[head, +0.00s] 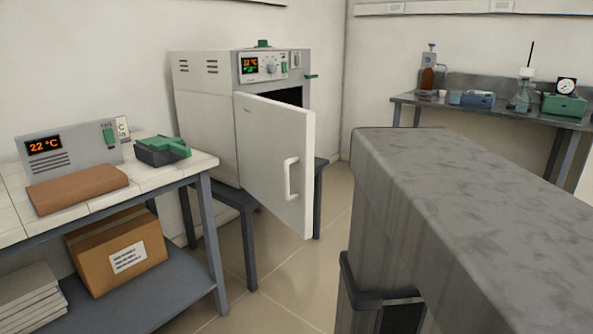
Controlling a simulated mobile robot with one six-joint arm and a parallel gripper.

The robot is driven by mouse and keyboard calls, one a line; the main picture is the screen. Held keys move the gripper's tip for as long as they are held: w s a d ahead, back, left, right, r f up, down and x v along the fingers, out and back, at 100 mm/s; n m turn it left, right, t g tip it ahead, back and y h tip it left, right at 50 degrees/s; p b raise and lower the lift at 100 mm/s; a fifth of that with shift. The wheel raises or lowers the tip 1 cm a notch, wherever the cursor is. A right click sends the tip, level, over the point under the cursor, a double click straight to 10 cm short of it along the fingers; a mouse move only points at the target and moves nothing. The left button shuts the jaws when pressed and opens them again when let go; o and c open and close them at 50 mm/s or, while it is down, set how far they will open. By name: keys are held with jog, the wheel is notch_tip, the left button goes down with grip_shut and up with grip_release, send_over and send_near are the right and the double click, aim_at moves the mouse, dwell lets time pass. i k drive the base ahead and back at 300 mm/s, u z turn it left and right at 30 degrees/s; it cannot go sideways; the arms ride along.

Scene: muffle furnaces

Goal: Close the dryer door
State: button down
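The dryer (205,110) is a white box-shaped oven on a dark stand in the back corner. Its front panel carries a display reading 22 °C, a knob and green switches. The dryer door (275,150) stands open, swung out towards me from the left side of the front. A white bar handle (291,178) is on the door near its free edge. A strip of the dark chamber opening (287,96) shows above the door; the rest of the inside is hidden behind it. My gripper is not in view.
A tiled table (185,169) at left holds a 22 °C controller (70,146) and a brown slab; a cardboard box (115,256) sits below. A large grey block (480,210) fills the right foreground. A bench with lab ware (490,108) stands behind. Floor (290,270) is clear before the door.

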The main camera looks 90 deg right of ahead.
aim_at(275, 140)
jog(key=u, duration=0.9)
jog(key=k, duration=0.1)
jog(key=z, duration=1.7)
jog(key=i, duration=0.6)
jog(key=z, duration=0.15)
jog(key=k, duration=0.6)
jog(key=u, duration=0.2)
jog(key=i, duration=0.25)
jog(key=z, duration=0.1)
